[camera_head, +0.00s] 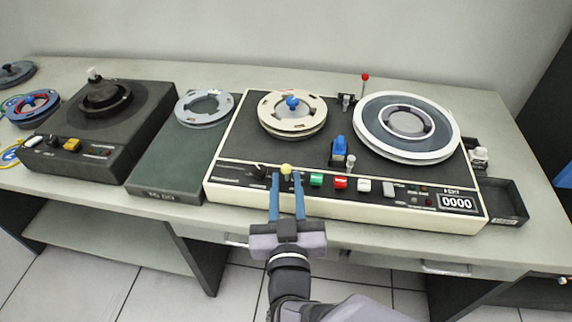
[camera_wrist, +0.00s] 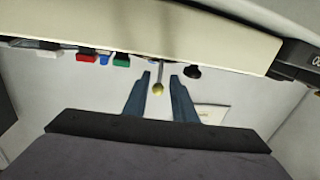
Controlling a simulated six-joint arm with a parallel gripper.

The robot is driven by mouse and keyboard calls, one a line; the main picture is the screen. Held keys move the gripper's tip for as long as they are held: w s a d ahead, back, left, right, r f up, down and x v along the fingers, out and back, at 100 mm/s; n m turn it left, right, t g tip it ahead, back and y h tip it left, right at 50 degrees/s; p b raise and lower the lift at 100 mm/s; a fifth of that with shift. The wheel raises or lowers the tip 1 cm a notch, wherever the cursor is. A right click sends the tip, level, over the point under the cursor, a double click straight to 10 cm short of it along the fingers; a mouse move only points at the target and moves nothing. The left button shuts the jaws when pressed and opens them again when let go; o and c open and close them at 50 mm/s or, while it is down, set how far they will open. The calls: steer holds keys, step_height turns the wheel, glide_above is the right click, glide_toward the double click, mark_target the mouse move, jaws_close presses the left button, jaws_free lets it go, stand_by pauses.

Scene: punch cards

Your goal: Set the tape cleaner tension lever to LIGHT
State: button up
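The tape cleaner (camera_head: 330,205) is a cream-edged machine with a black top and a counter reading 0000. A small lever with a yellow ball knob (camera_head: 286,169) stands at its front panel; I take it for the tension lever, but no LIGHT label is readable. My gripper (camera_head: 286,180) is at the front edge, open, with one blue finger on each side of the lever. In the wrist view the yellow knob (camera_wrist: 158,88) sits between the two fingers (camera_wrist: 159,78), with a gap visible on both sides.
A black knob (camera_head: 260,168) is just left of the lever; green (camera_head: 316,180), red (camera_head: 340,183) and white (camera_head: 364,186) buttons are to the right. Two reels (camera_head: 292,126) (camera_head: 369,128) lie on top. A red-tipped post (camera_head: 365,77) stands behind. A dark green box (camera_head: 160,165) is left.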

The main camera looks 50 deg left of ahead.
steer(key=shift+p+x, duration=0.5)
steer(key=shift+x, duration=3.2)
steer(key=shift+c, duration=0.6)
jaws_close()
steer(key=shift+r, duration=0.1)
